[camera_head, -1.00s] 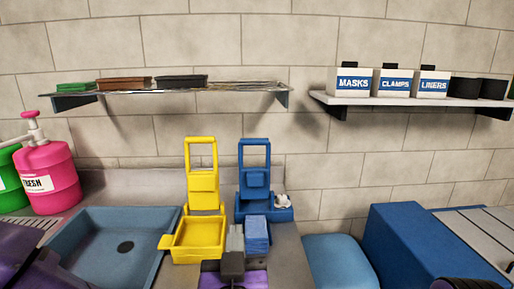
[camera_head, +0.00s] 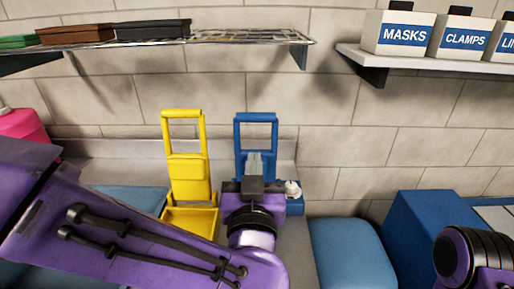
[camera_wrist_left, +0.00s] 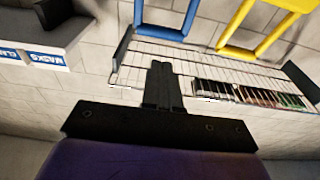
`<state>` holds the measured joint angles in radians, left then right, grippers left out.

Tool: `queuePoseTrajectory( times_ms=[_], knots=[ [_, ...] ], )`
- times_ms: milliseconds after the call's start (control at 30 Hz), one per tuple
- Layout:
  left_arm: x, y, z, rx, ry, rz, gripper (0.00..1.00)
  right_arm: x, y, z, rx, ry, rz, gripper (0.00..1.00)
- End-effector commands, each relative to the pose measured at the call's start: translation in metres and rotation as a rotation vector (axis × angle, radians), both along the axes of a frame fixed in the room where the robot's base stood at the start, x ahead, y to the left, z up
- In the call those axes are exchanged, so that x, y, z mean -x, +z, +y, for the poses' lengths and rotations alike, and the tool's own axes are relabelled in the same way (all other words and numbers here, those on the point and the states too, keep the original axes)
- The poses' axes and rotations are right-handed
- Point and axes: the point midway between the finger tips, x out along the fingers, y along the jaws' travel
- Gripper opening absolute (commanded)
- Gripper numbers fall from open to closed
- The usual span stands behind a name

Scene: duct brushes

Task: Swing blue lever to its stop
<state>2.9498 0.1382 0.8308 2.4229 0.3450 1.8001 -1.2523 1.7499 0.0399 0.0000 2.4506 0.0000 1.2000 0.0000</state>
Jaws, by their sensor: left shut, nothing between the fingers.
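The blue lever (camera_head: 256,117) is an upright open frame on a blue base at the back of the counter. Blue frame bars (camera_wrist_left: 165,33) also show at the top of the left wrist view. My left gripper (camera_head: 254,163) is shut and empty, fingers pointing up, in front of the lower part of the blue lever. It hides much of the base; I cannot tell whether it touches the lever. Its closed fingers (camera_wrist_left: 160,72) also show in the left wrist view. My right gripper is out of view; only part of my right arm shows at the lower right.
A similar yellow lever unit (camera_head: 188,170) stands just left. A wire shelf (camera_head: 250,36) and a shelf with labelled boxes (camera_head: 405,35) are on the wall above. A white knob-like item (camera_head: 292,189) sits right of my gripper. Blue boxes (camera_head: 425,235) stand at the right.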

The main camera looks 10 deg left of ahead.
Motion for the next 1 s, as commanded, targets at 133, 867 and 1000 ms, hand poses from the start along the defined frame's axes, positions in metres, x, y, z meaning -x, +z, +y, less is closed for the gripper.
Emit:
queuePoseTrajectory(
  times_ms=[133,867,1000],
  knots=[
    [-0.032,0.006,0.008,0.001,0.005,0.003,0.00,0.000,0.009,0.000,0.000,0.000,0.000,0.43],
    [-0.115,0.016,0.024,0.000,0.001,0.001,0.00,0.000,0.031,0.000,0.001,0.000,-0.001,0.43],
    [-0.115,0.017,0.023,0.001,0.000,0.001,0.00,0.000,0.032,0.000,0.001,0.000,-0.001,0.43]
  ],
)
